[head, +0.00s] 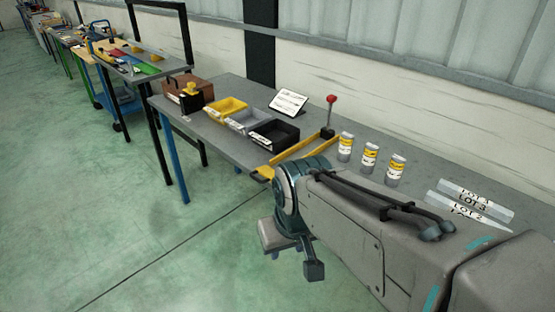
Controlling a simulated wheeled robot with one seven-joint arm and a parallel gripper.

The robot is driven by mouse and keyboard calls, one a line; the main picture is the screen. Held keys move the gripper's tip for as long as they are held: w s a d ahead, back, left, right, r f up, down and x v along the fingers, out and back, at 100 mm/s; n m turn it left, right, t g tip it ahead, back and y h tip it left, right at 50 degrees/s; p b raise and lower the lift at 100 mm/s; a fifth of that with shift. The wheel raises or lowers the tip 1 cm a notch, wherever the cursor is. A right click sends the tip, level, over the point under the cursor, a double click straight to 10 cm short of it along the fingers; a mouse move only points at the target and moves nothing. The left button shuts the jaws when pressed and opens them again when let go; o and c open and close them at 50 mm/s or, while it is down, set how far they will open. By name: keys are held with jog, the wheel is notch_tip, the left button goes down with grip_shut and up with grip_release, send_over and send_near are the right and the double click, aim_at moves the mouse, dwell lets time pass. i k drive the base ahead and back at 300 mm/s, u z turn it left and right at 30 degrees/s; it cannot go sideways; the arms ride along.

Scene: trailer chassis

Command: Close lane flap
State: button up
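Yellow rails (309,146) form a lane on the grey workbench, running from near the red-knobbed lever to the front edge. A small yellow piece (262,174) sits at the lane's front end, at the bench edge; I cannot tell whether this is the lane flap or how far it is open. My arm covers part of the bench beside it. My gripper (291,256) hangs in front of the bench edge, below and to the right of the yellow piece, apart from it.
The lever (329,118) stands at the lane's back end. Yellow, grey and black bins (275,135) stand left of the lane, with a sign (288,102) behind. Several cans (370,158) and LOT-marked strips (474,202) are to the right. The green floor (120,230) at left is clear.

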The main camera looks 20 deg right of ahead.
aim_at(266, 172)
jog(key=z, duration=0.15)
jog(key=i, duration=1)
jog(key=k, duration=0.5)
jog(key=u, duration=1.2)
jog(key=i, duration=0.4)
jog(key=z, duration=1.4)
